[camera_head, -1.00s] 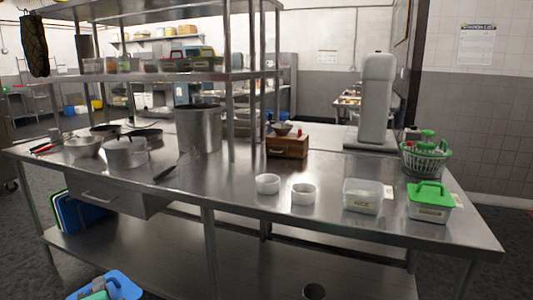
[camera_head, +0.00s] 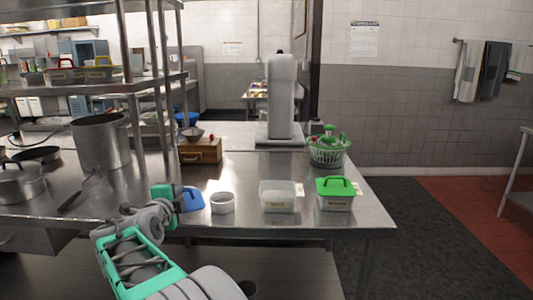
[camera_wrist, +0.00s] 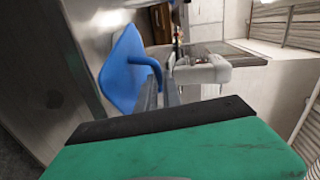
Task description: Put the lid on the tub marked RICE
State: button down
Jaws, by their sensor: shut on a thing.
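My gripper (camera_head: 178,197) is shut on a blue lid (camera_head: 191,200) at the counter's front edge, left of the tubs. In the wrist view, the fingers (camera_wrist: 160,88) pinch the handle of the blue lid (camera_wrist: 118,72), which is tilted there. A clear tub (camera_head: 278,197) without a lid stands on the counter to the right, with a small label on its front. To its right stands another labelled tub (camera_head: 336,203) under a green lid (camera_head: 335,187). Both labels are too small to read.
Shelf posts and a large pot (camera_head: 101,143) stand at left. Bare counter lies behind the tubs.

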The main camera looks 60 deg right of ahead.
jog(key=s+d+r+m+g+h+p, duration=0.1)
jog(key=s+d+r+m+g+p, duration=0.2)
jog(key=s+d, duration=0.8)
jog(key=s+d+r+m+g+h+p, duration=0.15)
jog(key=s+d+g, duration=0.25)
jog(key=s+d, duration=0.75)
jog(key=w+d+f+b, duration=0.3)
jog(key=f, duration=0.2)
jog(key=shift+w+f+m, duration=0.35)
jog(key=shift+w+f, duration=0.05)
jog(key=shift+r, duration=0.1)
jog(key=shift+s+a+b, duration=0.1)
jog(key=shift+a+b, duration=0.05)
jog(key=shift+b, duration=1.15)
jog(key=shift+b, duration=0.35)
jog(key=shift+f+b, duration=0.6)
jog(key=shift+b, duration=1)
